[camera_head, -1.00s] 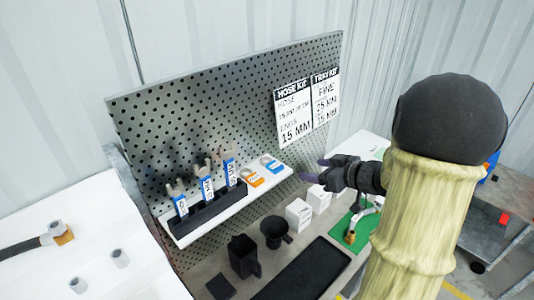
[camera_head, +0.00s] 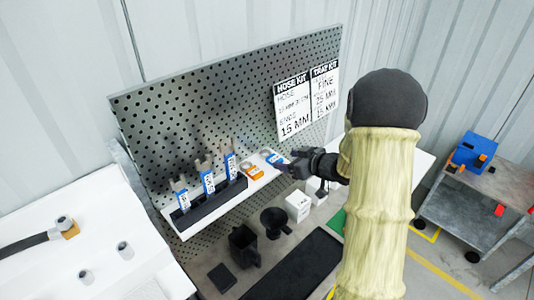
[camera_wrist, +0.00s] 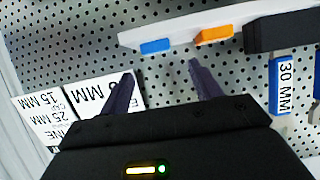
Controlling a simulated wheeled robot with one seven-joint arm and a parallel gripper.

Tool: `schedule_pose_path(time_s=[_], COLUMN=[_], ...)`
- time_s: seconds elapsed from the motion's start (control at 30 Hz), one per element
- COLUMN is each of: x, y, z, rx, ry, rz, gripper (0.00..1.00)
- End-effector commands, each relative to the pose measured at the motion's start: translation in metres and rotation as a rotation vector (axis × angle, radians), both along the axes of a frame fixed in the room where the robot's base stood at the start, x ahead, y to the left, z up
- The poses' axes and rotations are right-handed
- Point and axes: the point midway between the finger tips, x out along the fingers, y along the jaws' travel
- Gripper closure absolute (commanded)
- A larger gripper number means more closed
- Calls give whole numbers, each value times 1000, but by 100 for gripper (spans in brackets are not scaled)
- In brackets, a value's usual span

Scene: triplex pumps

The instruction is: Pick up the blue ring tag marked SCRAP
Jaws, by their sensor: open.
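The blue ring tag (camera_head: 270,156) lies on the right end of the white shelf, with a pale ring at its back; its lettering is too small to read. In the wrist view the blue tag (camera_wrist: 157,46) shows end-on at the shelf edge, beyond the fingers. An orange ring tag (camera_head: 254,173) lies just left of it in the head view, and it shows in the wrist view (camera_wrist: 213,34). My gripper (camera_head: 283,167) is open and empty, close to the right of the blue tag. Its two dark fingers (camera_wrist: 158,82) point toward the shelf, apart from the tag.
The shelf (camera_head: 222,208) also bears a black rack (camera_head: 206,203) of several wrenches with blue labels. A perforated board with two paper signs (camera_head: 293,104) stands behind. Below are a white box (camera_head: 298,205), a black funnel (camera_head: 275,220) and a black tray (camera_head: 297,266).

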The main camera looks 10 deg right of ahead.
Motion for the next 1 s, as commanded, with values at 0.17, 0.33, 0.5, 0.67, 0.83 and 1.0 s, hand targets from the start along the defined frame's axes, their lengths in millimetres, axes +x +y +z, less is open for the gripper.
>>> schedule_pose_path(time_s=[0.17, 0.33, 0.5, 0.67, 0.83, 1.0], x=[13, 15, 15, 23, 38, 52], y=[9, 8, 8, 13, 23, 32], z=[-7, -8, -8, -10, -17, -26], rx=[0, 0, 0, 1, 0, 0], ry=[1, 0, 0, 2, 3, 1], rz=[0, -3, -3, -1, -1, 0], gripper=[36, 36, 36, 36, 36, 36])
